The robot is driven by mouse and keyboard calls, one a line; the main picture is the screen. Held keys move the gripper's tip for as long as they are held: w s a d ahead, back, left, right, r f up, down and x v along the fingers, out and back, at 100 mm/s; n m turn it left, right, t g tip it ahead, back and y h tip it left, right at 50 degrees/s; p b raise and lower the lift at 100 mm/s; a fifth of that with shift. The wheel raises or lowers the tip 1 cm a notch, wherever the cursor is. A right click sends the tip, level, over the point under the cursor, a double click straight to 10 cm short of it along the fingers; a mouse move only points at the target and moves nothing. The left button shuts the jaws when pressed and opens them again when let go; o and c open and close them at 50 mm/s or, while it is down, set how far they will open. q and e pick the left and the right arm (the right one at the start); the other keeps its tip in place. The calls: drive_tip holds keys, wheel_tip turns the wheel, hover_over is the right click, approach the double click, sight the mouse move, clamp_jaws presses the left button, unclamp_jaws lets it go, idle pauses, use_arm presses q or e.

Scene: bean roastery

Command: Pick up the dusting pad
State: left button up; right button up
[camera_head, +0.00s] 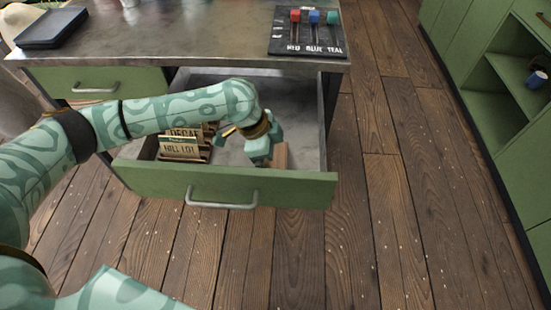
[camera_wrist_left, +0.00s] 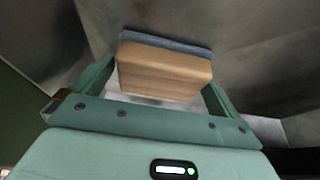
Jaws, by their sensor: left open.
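The dusting pad is a wooden block (camera_wrist_left: 165,76) with a grey layer along its far edge, seen in the left wrist view. In the head view its brown wood (camera_head: 281,157) shows inside the open drawer, partly hidden by my gripper. My left gripper (camera_head: 264,160) reaches down into the drawer at the pad. In the left wrist view its two fingers stand open on either side of the block, with a gap visible at the right. I cannot tell whether the left finger touches it. My right gripper is not in view.
The green drawer front (camera_head: 225,187) is pulled out below the metal worktop (camera_head: 190,40). Labelled cards (camera_head: 182,146) stand in the drawer, left of my gripper. A dark board with red, blue and teal pieces (camera_head: 308,32) lies on the worktop. Green shelves (camera_head: 500,75) stand at right across clear floor.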

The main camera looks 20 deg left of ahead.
sight(275, 155)
use_arm(q)
drive_tip(key=c, duration=0.8)
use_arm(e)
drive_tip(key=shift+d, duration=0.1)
use_arm(q)
drive_tip(key=shift+c, duration=0.2)
wheel_tip(275, 155, up, 10)
drive_tip(key=p, duration=0.5)
drive_tip(key=shift+r, duration=0.1)
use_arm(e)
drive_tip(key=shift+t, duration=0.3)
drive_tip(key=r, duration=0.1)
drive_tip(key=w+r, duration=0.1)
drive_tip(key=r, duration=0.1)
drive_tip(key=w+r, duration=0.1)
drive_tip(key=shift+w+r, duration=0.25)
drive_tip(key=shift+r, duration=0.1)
